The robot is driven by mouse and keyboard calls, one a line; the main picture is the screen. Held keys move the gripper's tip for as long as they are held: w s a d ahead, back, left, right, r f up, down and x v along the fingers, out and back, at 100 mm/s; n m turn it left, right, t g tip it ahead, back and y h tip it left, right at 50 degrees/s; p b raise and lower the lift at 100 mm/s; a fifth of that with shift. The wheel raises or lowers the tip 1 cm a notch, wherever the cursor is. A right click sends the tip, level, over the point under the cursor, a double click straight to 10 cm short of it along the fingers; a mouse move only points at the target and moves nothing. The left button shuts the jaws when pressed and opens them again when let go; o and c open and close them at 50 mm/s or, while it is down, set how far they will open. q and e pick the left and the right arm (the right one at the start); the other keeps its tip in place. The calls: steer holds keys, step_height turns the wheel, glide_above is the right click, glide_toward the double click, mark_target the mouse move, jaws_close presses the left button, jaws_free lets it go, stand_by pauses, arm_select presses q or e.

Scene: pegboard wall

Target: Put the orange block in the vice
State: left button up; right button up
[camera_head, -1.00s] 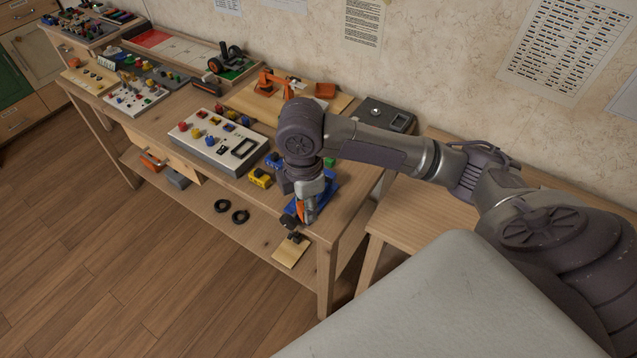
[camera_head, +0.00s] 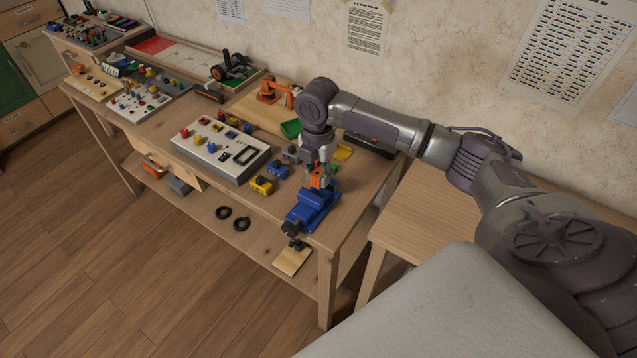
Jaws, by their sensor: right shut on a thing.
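My right gripper (camera_head: 318,182) points down over the bench and is shut on the orange block (camera_head: 316,178). The fingers cover part of the block. The blue vice (camera_head: 312,207) sits at the front right edge of the bench, with its dark screw end (camera_head: 292,229) sticking out over the edge. In the picture the block is just above and behind the vice body. I cannot tell whether it touches the vice. My left gripper is not in view.
Yellow and blue blocks (camera_head: 262,185) lie left of the vice. A white control panel (camera_head: 220,147) stands further left. A green tray (camera_head: 290,129) and a small orange robot arm model (camera_head: 275,92) are behind. The bench right of the vice is mostly clear.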

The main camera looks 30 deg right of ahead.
mark_target(318, 185)
steer(key=shift+w+d+f, duration=0.2)
steer(key=shift+d+f, duration=0.05)
steer(key=shift+f, duration=1.9)
steer(key=shift+f, duration=0.1)
steer(key=o, duration=0.9)
steer(key=shift+o, duration=0.2)
step_height(318, 185, up, 12)
steer(key=shift+r, duration=0.15)
